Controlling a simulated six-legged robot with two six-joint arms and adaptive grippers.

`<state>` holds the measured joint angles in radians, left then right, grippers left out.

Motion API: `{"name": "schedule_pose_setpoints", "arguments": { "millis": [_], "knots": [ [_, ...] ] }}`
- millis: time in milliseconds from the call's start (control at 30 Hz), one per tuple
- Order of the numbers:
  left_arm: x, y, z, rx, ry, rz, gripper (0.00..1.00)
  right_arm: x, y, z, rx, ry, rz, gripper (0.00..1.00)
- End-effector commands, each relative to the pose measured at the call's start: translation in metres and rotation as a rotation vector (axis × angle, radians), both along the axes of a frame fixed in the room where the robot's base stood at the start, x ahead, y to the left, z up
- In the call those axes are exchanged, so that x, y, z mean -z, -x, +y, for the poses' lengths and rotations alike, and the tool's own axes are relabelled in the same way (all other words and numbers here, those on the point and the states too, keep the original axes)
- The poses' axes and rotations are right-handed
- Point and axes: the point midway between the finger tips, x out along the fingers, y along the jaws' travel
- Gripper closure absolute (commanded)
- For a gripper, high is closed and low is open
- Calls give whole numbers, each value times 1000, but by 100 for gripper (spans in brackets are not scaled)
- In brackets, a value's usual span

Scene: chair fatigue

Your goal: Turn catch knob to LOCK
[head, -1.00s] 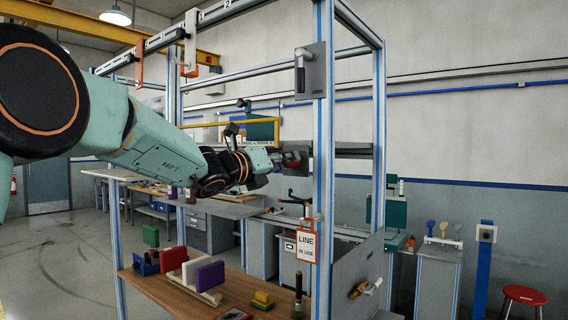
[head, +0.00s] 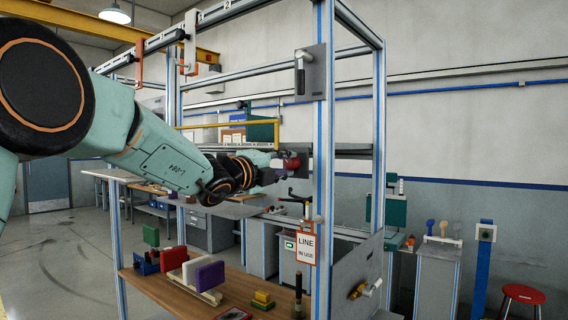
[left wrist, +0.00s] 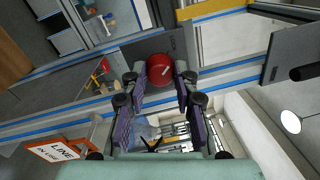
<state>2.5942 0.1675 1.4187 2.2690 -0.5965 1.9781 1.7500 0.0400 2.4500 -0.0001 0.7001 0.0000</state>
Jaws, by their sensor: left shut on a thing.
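The catch knob (head: 292,164) is a round red knob on a dark plate on the blue-edged frame post. It also shows in the left wrist view (left wrist: 160,72), with a pale slanted mark on its face. My left gripper (head: 280,166) has reached it from the left. In the left wrist view, its purple-padded fingers (left wrist: 160,86) stand on both sides of the knob and are shut on it. The finger pads hide the knob's sides. I cannot read any LOCK lettering. My right gripper is not in view.
A grey plate with a handle (head: 309,72) is on the post above the knob. A LINE IN USE sign (head: 306,246) hangs below. A wooden shelf (head: 190,300) holds coloured blocks. A red stool (head: 523,294) stands at the right.

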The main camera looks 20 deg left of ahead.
Motion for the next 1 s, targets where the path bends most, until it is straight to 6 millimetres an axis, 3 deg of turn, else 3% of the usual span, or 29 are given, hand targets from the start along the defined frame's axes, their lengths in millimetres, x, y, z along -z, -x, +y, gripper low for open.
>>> {"name": "schedule_pose_setpoints", "arguments": {
  "millis": [700,733,1000],
  "knots": [
    [-2,0,0,1,64,19,100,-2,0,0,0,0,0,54],
    [-2,0,0,1,64,19,69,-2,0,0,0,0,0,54],
    [-1,0,0,0,63,21,48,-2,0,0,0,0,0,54]
  ]
}}
